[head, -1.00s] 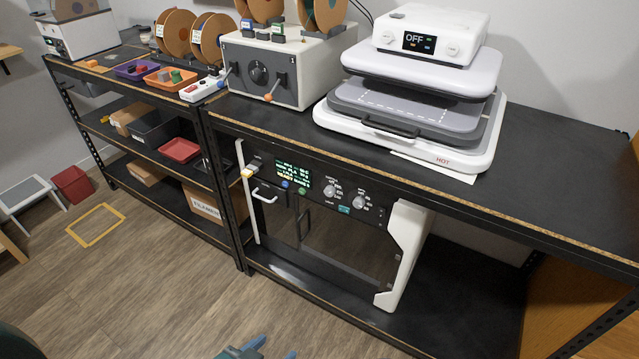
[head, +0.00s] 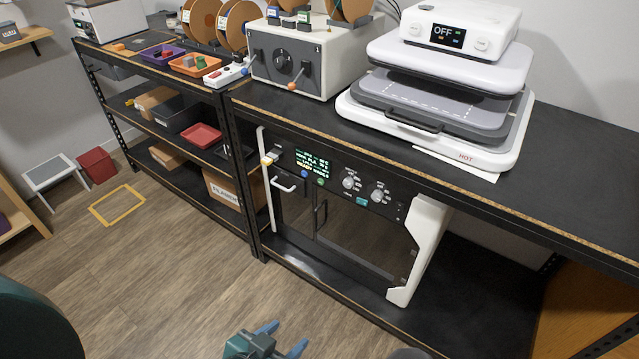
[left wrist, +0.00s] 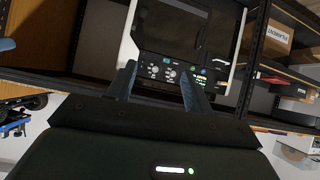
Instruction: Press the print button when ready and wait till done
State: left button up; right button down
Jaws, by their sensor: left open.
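The black-and-white 3D printer (head: 350,235) stands on the shelf below the worktop. Its front panel has a lit display (head: 312,160) with text too small to read surely, a blue button (head: 304,173), a green button (head: 320,181), a teal button (head: 362,200) and two knobs. I cannot tell which is the print button. My left gripper (head: 286,337) is open and empty, low in front of the printer and apart from it. In the left wrist view the printer's panel (left wrist: 165,72) appears upside down beyond the open fingers. My right gripper is not in view.
A heat press (head: 440,85) showing OFF and a grey box with levers (head: 320,65) stand on the worktop (head: 575,150).

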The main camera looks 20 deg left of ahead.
pick_arm(q)
grip_shut()
dwell(0.3)
dwell(1.2)
